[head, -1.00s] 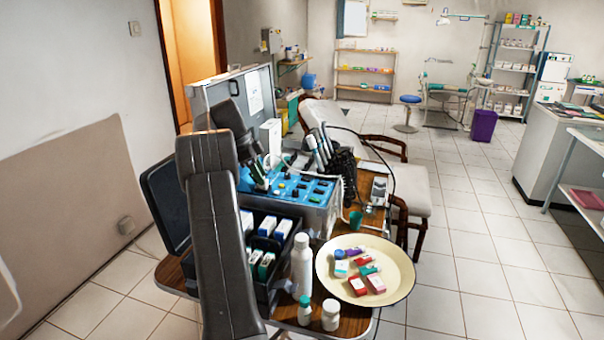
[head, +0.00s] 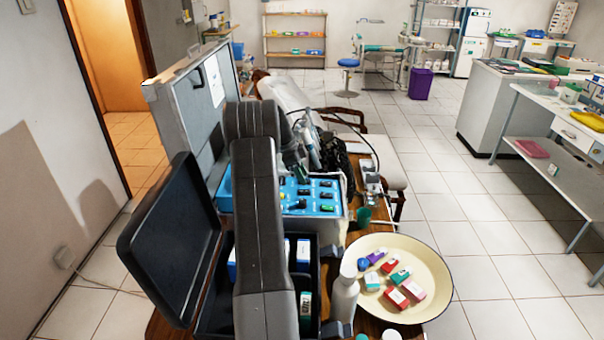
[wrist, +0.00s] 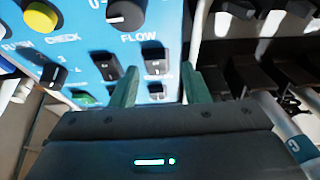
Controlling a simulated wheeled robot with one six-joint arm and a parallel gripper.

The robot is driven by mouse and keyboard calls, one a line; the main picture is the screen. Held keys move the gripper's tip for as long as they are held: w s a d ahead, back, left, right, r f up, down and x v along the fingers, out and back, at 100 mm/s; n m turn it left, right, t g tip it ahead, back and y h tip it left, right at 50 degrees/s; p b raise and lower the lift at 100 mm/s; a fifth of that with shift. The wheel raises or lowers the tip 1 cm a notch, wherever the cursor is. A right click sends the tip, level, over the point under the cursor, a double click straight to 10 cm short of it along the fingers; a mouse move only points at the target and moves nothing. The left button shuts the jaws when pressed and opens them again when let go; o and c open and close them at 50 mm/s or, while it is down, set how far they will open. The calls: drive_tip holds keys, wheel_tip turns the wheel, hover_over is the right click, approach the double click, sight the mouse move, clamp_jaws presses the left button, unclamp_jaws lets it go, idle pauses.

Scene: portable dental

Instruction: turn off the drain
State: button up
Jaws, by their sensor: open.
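The blue control panel (head: 326,208) of the dental unit carries several knobs and switches. In the wrist view the panel (wrist: 103,38) shows a FLOW knob (wrist: 125,15), a yellow button (wrist: 40,17) and a black knob (wrist: 53,75). No drain label is readable, so I cannot tell which control is the drain. Contact is unclear.
A cream tray (head: 437,270) with small boxes stands at the right, beside a white bottle (head: 345,292). An open black case (head: 165,240) and a raised grey lid (head: 190,105) are at the left. Handpieces and hoses stand behind the panel.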

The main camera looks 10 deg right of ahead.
drive_tip(key=shift+s+d+f, duration=0.1)
drive_tip(key=shift+s, duration=0.15)
clamp_jaws()
drive_tip(key=shift+f+b, duration=0.2)
drive_tip(key=shift+b, duration=0.2)
drive_tip(key=shift+w+a+f+h+b, duration=0.1)
drive_tip(key=shift+a+f+h+b, duration=0.15)
drive_tip(key=shift+h+b, duration=0.6)
drive_tip(key=shift+a+r+h+b, duration=0.15)
drive_tip(key=shift+r+h+b, duration=0.1)
drive_tip(key=shift+h+b, duration=0.35)
drive_tip(key=shift+r, duration=0.1)
